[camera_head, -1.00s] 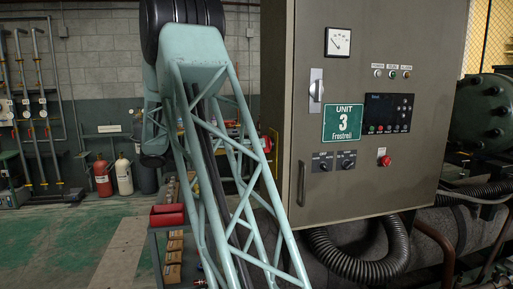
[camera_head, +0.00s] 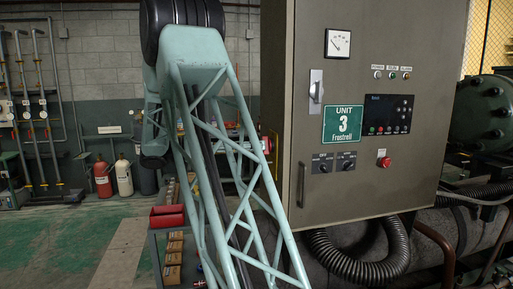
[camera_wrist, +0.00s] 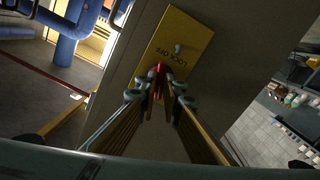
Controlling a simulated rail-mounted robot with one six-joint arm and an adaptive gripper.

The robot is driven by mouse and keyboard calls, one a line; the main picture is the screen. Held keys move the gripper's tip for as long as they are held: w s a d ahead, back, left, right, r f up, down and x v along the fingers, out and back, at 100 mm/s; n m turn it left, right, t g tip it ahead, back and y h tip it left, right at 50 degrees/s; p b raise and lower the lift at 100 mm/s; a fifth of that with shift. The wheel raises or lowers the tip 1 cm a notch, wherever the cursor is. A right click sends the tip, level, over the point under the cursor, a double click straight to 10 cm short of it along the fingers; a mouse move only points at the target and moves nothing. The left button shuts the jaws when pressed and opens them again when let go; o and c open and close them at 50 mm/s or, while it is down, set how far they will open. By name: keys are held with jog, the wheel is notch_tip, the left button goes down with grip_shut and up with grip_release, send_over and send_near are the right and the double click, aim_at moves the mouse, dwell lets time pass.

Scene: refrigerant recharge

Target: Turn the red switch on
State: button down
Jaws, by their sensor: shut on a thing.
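The red switch (camera_wrist: 160,68) shows in the wrist view as a small red piece at the lower edge of a yellow plate (camera_wrist: 180,42). The plate is marked "LOCK OFF", seen upside down, and is on a grey panel. My gripper (camera_wrist: 160,84) is shut on the red switch, its fingertips covering most of it. The switch's exact angle cannot be told. In the head view, my lattice arm stands in front of the grey cabinet's left side, and my gripper cannot be made out there.
The grey control cabinet (camera_head: 385,190) bears a "Unit 3" sign (camera_head: 343,123), a red button (camera_head: 384,161) and knobs. A cart with a red bin (camera_head: 167,216) and boxes stands left of my arm. Gas cylinders (camera_head: 103,178) stand by the back wall. The floor at left is clear.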

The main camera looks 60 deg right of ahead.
jog(key=shift+m, duration=1.6)
jog(key=c, duration=2.9)
grip_release()
jog(key=shift+o, duration=0.2)
jog(key=v, duration=0.9)
